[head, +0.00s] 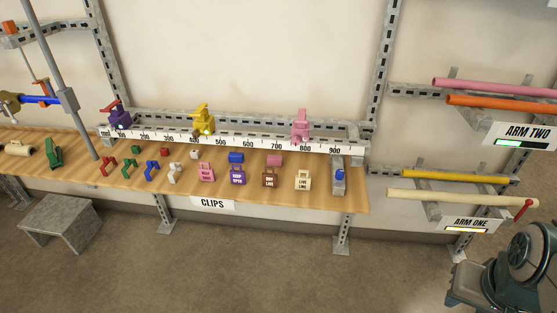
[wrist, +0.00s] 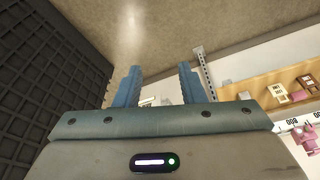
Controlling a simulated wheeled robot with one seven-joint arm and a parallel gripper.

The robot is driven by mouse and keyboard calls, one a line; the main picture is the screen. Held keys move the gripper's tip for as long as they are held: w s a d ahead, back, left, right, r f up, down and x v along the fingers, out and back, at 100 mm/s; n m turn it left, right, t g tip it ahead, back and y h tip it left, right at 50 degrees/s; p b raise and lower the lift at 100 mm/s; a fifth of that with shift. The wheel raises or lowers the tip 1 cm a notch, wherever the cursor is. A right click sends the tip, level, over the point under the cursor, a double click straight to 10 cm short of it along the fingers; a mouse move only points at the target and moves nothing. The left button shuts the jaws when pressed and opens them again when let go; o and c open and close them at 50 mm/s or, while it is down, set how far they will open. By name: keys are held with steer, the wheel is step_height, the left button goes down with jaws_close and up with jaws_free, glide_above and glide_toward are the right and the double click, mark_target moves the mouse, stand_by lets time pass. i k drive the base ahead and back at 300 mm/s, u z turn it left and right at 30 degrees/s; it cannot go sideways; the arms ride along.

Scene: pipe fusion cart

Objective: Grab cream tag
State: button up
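The cream tag (head: 303,181), lettered LIVE LINE, lies on the wooden shelf near its right end, right of the brown tag (head: 270,178). In the wrist view a small cream tag (wrist: 278,90) shows on the shelf at the right, apart from my gripper. My gripper (wrist: 157,72) has two blue fingers spread apart with nothing between them.
Pink (head: 207,172) and purple (head: 237,175) tags lie left of the brown one. A ruled rail (head: 230,141) with clamps runs behind. A small grey-blue device (head: 338,181) stands right of the cream tag. Pipe racks (head: 460,205) stand at right.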

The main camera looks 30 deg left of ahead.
mark_target(302, 183)
steer(key=u, duration=0.75)
steer(key=i, duration=0.85)
steer(key=u, duration=0.55)
